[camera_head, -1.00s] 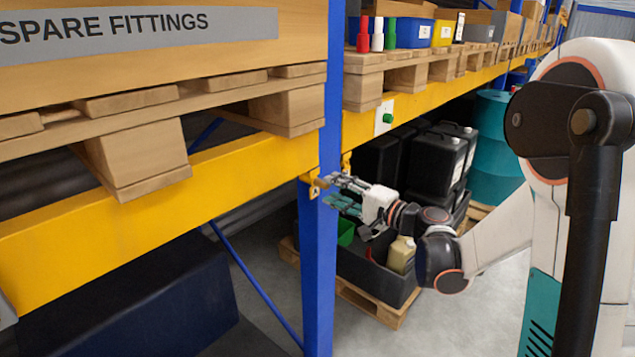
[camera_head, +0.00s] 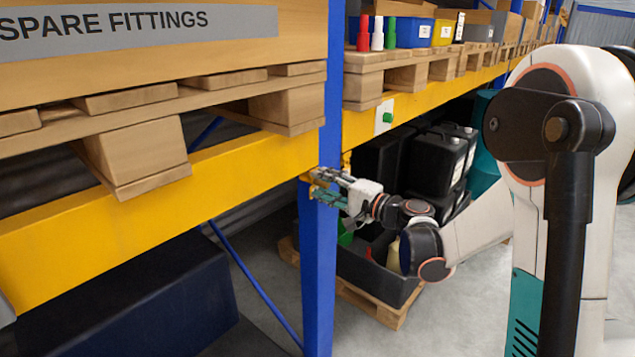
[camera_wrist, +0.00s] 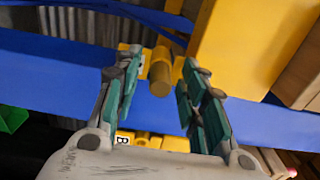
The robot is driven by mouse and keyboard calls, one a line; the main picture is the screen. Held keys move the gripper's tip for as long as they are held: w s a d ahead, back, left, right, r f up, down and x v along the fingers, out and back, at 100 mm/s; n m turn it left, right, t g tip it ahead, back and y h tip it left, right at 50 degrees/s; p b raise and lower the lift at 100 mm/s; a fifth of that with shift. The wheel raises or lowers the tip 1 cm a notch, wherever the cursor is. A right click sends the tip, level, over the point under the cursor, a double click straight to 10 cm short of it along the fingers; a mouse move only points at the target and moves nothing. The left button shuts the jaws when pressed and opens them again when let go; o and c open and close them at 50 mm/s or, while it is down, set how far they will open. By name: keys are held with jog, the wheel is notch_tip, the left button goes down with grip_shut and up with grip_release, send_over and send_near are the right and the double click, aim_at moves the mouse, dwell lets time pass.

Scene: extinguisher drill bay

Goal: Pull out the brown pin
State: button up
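A brownish-yellow cylindrical pin (camera_wrist: 160,78) sticks out at the blue upright in the wrist view, its round end facing the camera. My gripper (camera_wrist: 158,66) is open, with one teal-padded finger on each side of the pin. Gaps show between the pin and both fingers, so nothing is gripped. In the head view, my gripper (camera_head: 326,188) is at the blue upright (camera_head: 319,260), level with the yellow beam's lower edge. The pin is too small and covered to make out there.
The yellow beam (camera_head: 240,155) meets the upright beside my gripper. A label marked B (camera_wrist: 124,138) and yellow fittings (camera_wrist: 150,141) show below the pin in the wrist view. A dark bin (camera_head: 375,277) stands on a pallet under the arm.

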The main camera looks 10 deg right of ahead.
dwell(0.9)
grip_shut()
jog(key=shift+s, duration=0.1)
jog(key=shift+b+v, duration=0.3)
jog(key=shift+v, duration=2.65)
